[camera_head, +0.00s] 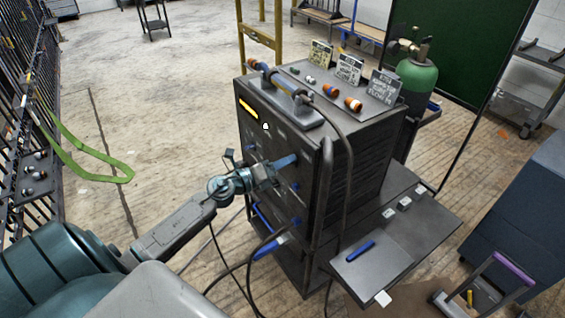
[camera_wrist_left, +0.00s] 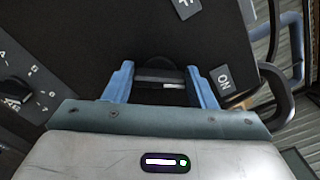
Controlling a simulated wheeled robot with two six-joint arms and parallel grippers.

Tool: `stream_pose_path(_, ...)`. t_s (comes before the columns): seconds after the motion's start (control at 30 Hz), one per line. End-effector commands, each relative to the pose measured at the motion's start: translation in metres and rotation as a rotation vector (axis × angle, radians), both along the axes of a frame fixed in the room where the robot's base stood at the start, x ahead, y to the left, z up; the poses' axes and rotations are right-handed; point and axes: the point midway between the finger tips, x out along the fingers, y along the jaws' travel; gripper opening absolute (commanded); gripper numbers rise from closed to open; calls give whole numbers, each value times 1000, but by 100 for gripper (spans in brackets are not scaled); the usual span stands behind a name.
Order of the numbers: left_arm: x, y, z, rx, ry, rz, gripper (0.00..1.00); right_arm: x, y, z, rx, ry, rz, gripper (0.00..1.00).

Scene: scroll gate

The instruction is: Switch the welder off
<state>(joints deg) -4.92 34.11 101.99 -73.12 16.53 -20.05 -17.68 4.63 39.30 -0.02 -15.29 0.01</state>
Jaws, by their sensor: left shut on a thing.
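The welder (camera_head: 340,165) is a dark box-shaped machine in the middle of the head view. My left gripper (camera_head: 275,168) is at its front panel, with blue fingers against it. In the left wrist view, my left gripper (camera_wrist_left: 163,75) is shut on a dark switch knob (camera_wrist_left: 160,74), one finger on each side. A white line shows on the knob. An "ON" label (camera_wrist_left: 222,80) sits just right of the right finger. Another label (camera_wrist_left: 185,8) is cut off at the top edge. In the head view the gripper hides the knob. My right gripper is in neither view.
A dial (camera_wrist_left: 14,98) is at the left of the wrist view. Cables (camera_head: 238,270) hang below the panel. A side shelf (camera_head: 420,225) holds small items. A green gas cylinder (camera_head: 416,82) stands behind the welder. The floor to the left is open.

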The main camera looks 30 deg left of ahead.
Motion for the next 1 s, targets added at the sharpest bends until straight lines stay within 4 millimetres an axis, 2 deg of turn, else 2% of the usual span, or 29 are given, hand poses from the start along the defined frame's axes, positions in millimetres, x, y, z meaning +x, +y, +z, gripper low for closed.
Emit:
stream_pose_path(0.27, 0, 1, 3, -155, 65, 1, 28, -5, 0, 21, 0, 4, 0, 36)
stream_pose_path(0.77, 1, 1, 2, -589, 244, 1, 28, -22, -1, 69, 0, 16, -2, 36)
stream_pose_path(1.0, 0, 1, 0, -800, 331, 0, 28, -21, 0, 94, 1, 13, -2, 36)
